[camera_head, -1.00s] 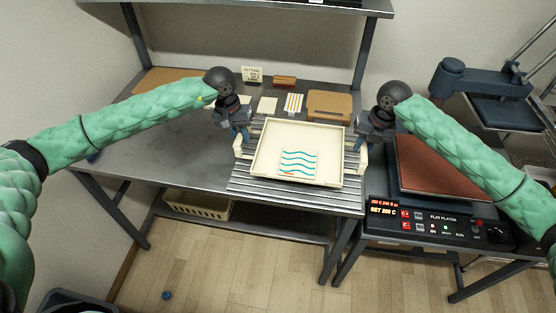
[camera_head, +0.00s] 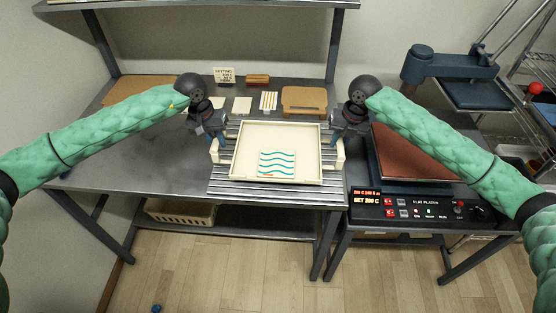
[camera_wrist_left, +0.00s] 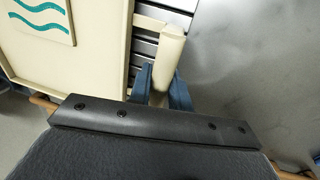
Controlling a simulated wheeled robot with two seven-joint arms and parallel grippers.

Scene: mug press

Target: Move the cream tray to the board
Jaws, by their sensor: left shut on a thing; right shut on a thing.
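The cream tray (camera_head: 240,152) sits over the slatted rack on the bench, with a sheet of blue wavy stripes (camera_head: 277,164) in it. My left gripper (camera_head: 214,137) is shut on the tray's left handle; the left wrist view shows its blue fingers (camera_wrist_left: 163,90) on both sides of the cream handle (camera_wrist_left: 169,55). My right gripper (camera_head: 338,138) is shut on the right handle, its fingertips partly hidden. A brown board (camera_head: 304,99) lies behind the tray to the right. A larger tan board (camera_head: 135,91) lies at the back left. I cannot tell whether the tray touches the slats.
The slatted rack (camera_head: 270,194) lies under the tray. Bare bench (camera_head: 125,155) is free to the left. Small cards (camera_head: 242,105), a sign (camera_head: 224,75) and a brown block (camera_head: 257,79) stand at the back. A flat press (camera_head: 420,155) stands at the right.

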